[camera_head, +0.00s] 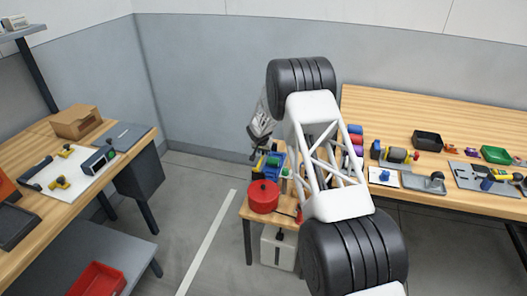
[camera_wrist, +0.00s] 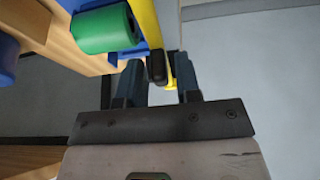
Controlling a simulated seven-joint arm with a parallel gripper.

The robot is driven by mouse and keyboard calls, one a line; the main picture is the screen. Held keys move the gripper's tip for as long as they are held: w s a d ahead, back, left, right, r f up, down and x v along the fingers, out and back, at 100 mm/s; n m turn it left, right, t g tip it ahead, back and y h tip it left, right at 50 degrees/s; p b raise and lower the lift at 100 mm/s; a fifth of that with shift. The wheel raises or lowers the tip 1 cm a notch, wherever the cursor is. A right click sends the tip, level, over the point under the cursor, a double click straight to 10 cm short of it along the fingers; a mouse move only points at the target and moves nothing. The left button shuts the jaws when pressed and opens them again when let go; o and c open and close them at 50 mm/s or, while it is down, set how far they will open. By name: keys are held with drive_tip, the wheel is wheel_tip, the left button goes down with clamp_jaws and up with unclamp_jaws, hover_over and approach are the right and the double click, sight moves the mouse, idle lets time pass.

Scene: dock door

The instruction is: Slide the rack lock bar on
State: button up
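A yellow bar with a black end piece (camera_wrist: 157,69), which looks like the rack lock bar (camera_wrist: 149,25), runs down the upper middle of the wrist view, beside a blue rack part and a green cylinder (camera_wrist: 103,29). My gripper (camera_wrist: 160,78) is open. Its two dark fingers stand apart, with the black end piece in view between them, nearer the left finger. I cannot tell whether they touch it. In the head view the blue and yellow rack (camera_head: 268,165) is small and partly hidden behind my arm. My gripper's fingertips are not clear there.
A red pot (camera_head: 263,196) stands on the small wooden table just in front of the rack. Colored cylinders (camera_head: 356,140) lie right of my arm. The long bench holds a green tray (camera_head: 496,155) and several tools. Another workbench (camera_head: 30,225) stands left, with open floor between.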

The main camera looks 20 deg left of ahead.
clamp_jaws()
drive_tip(key=shift+d, duration=1.85)
drive_tip(key=shift+o, duration=1.2)
unclamp_jaws()
drive_tip(key=shift+r, duration=0.15)
drive_tip(key=v, duration=0.7)
drive_tip(key=shift+r, duration=0.25)
drive_tip(key=shift+s, duration=0.15)
